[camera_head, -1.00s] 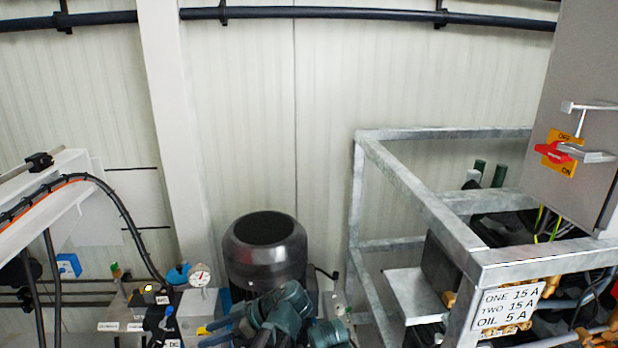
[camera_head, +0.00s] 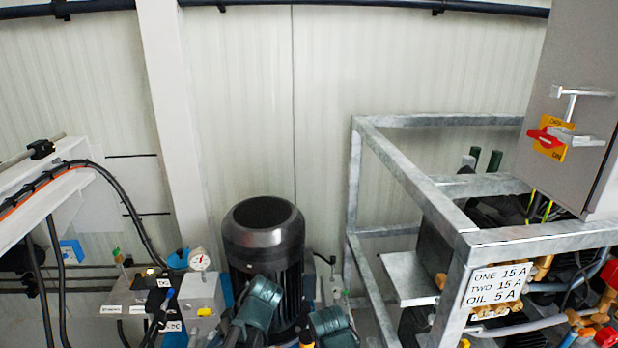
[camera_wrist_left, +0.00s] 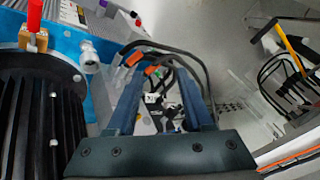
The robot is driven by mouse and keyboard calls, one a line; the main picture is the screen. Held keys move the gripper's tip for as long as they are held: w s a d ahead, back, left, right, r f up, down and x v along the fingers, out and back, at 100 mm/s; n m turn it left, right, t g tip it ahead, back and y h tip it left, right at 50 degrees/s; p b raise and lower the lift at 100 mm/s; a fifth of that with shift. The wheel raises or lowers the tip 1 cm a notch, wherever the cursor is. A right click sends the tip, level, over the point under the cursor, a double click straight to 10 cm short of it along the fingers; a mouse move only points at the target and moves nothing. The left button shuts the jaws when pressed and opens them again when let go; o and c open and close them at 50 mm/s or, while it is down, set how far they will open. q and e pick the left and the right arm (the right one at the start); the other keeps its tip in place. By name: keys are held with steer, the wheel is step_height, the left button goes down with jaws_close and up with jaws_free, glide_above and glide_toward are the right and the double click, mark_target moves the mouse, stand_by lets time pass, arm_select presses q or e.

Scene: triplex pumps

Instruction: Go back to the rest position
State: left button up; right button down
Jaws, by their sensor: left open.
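Teal links of my arms show at the bottom centre of the head view, in front of a black ribbed motor (camera_head: 264,240). No gripper jaws can be made out there. In the left wrist view my left gripper (camera_wrist_left: 158,88) has its two dark blue fingers spread apart with nothing held between them. Black cables and small orange and white parts show beyond the fingers; their distance is hard to tell. My right gripper is not in view.
The motor also stands close at the left of the wrist view (camera_wrist_left: 45,115). A galvanized frame (camera_head: 405,180) with a label plate (camera_head: 497,285) and a grey switch cabinet (camera_head: 575,100) are at the right. A pressure gauge (camera_head: 199,259) and valve block stand left of the motor.

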arm_select(q)
steer(key=s+d+f+m+h, duration=0.2)
steer(key=s+d+m+h, duration=0.15)
steer(key=d+m, duration=0.35)
steer(key=s+d+f+m+h, duration=0.2)
steer(key=s+d+m, duration=0.3)
steer(key=d, duration=0.4)
step_height(320, 180, up, 28)
steer(key=p, duration=2.7)
steer(key=shift+w+f+m, duration=0.25)
steer(key=shift+w+m, duration=0.1)
steer(key=shift+m, duration=0.05)
